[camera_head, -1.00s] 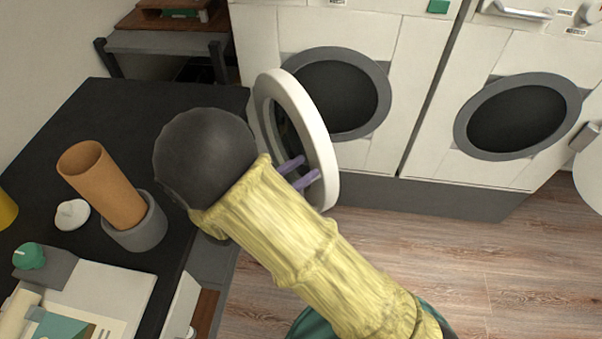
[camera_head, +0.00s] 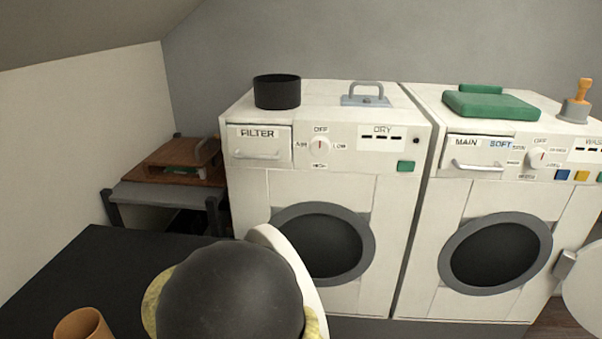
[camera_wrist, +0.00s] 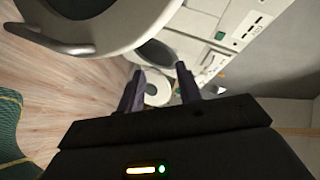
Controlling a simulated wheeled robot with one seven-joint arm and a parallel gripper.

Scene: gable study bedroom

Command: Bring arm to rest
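My arm, with a black rounded joint (camera_head: 230,295) and yellow sleeve, reaches up from the bottom of the head view and hides my gripper there. In the wrist view my gripper (camera_wrist: 159,88) shows two dark purple fingers, apart, with nothing held between them. A large white round door with a grey handle (camera_wrist: 70,42) fills the upper left of the wrist view, close to the fingers; I cannot tell whether they touch. In the head view the open dryer door (camera_head: 292,262) stands just behind my arm's black joint, partly hidden.
The dryer (camera_head: 320,190) and washer (camera_head: 490,200) stand side by side; the washer's open door (camera_head: 588,290) juts out at right. A black worktop (camera_head: 95,270) with a brown cylinder (camera_head: 83,325) lies at left. A black pot (camera_head: 277,92) stands on the dryer.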

